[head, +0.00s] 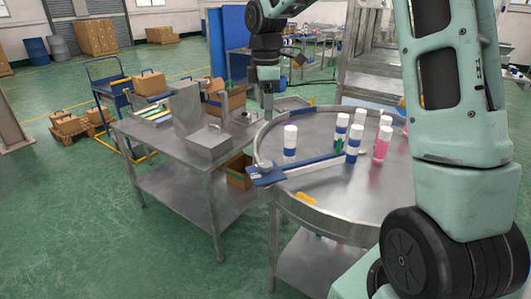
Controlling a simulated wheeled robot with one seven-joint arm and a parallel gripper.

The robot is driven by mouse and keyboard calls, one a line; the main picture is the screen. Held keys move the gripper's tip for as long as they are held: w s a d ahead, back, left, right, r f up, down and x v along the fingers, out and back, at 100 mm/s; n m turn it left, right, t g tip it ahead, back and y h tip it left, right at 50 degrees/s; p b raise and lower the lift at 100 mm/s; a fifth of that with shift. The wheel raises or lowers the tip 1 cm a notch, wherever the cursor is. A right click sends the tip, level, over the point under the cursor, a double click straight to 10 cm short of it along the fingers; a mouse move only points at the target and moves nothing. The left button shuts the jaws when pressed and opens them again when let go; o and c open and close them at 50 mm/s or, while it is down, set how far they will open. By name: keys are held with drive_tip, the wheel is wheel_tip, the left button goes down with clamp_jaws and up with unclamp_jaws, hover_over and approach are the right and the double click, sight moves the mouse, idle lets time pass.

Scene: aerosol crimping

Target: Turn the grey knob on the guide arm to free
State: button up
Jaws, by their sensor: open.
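The guide arm (310,166) is a blue and metal bar lying across the left part of the round steel table (340,205). The grey knob (265,167) sits at its left end, at the table's rim, on a blue bracket. Which way the knob is set is too small to tell. My gripper (267,108) points down and shows above the knob in the picture, apart from it. It is open; its fingertips are small and hard to make out.
A blue and white can (290,141) stands behind the guide arm, and several more cans, with a pink one (382,144), stand to its right. A steel bench (150,135) with a metal box (208,142) stands left of the round table.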

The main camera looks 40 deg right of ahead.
sight(266, 163)
wheel_tip(266, 163, down, 17)
drive_tip(key=p, duration=0.3)
